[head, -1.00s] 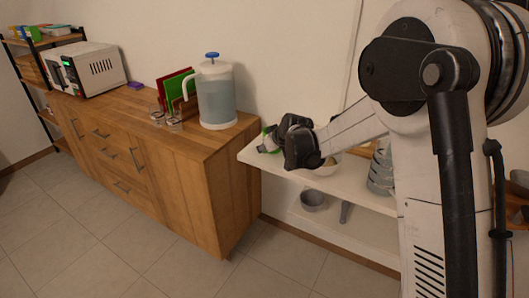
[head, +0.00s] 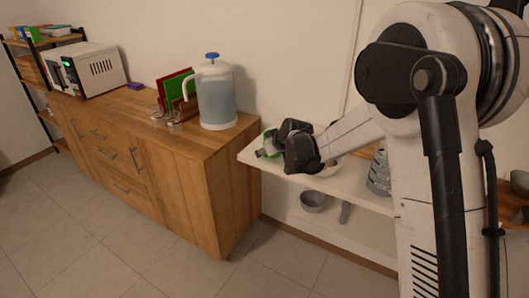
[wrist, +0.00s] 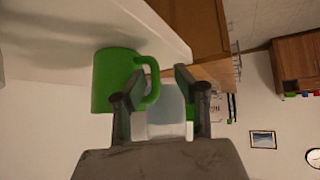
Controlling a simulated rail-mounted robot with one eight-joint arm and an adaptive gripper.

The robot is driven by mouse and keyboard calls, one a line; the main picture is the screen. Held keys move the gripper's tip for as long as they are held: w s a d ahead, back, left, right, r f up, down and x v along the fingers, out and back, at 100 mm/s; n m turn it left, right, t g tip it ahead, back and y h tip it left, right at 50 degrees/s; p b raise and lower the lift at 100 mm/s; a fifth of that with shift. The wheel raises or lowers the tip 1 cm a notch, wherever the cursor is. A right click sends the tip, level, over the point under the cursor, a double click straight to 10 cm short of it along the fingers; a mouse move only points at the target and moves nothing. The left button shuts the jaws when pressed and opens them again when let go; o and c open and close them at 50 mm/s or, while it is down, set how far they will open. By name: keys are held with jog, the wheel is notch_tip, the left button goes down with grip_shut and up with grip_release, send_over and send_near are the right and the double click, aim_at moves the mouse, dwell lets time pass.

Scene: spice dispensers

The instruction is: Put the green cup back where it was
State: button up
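The green cup (wrist: 104,82) fills the left of the wrist view, which is upside down. It appears to stand on the white shelf (wrist: 80,30), with its handle towards my gripper. My gripper (wrist: 160,80) has its two fingers spread, with the handle in the gap between them. The left finger overlaps the cup's side, and a clear gap lies between the handle and the right finger. In the head view, only a bit of the cup (head: 269,135) shows behind my gripper (head: 266,153) at the shelf's left end.
A wooden cabinet (head: 185,180) stands left of the shelf, with a water dispenser (head: 217,100), glasses (head: 174,126), red and green boards (head: 175,90) and a microwave (head: 92,70). A light bowl (head: 330,168) and grey grater (head: 379,172) are right of my gripper. A bowl (head: 313,201) sits below.

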jog(key=s+d+r+m+h, duration=0.1)
jog(key=s+d+r, duration=0.45)
jog(key=s, duration=0.25)
jog(key=s+d+r+m+h, duration=0.1)
jog(key=s+d+r+m, duration=0.1)
jog(key=s+d+r, duration=0.5)
jog(key=s+d+r+m, duration=0.1)
jog(key=s+d+r, duration=0.3)
jog(key=s, duration=0.5)
jog(key=s+d+f+m+h, duration=0.1)
jog(key=s+d, duration=0.3)
jog(key=s, duration=0.6)
jog(key=s+d+f+m+h, duration=0.1)
jog(key=s+d+m+h, duration=0.1)
jog(key=s, duration=0.8)
jog(key=d+m, duration=0.1)
jog(key=d, duration=0.1)
jog(key=shift+d+f+g+p, duration=0.3)
jog(key=shift+d+p, duration=0.05)
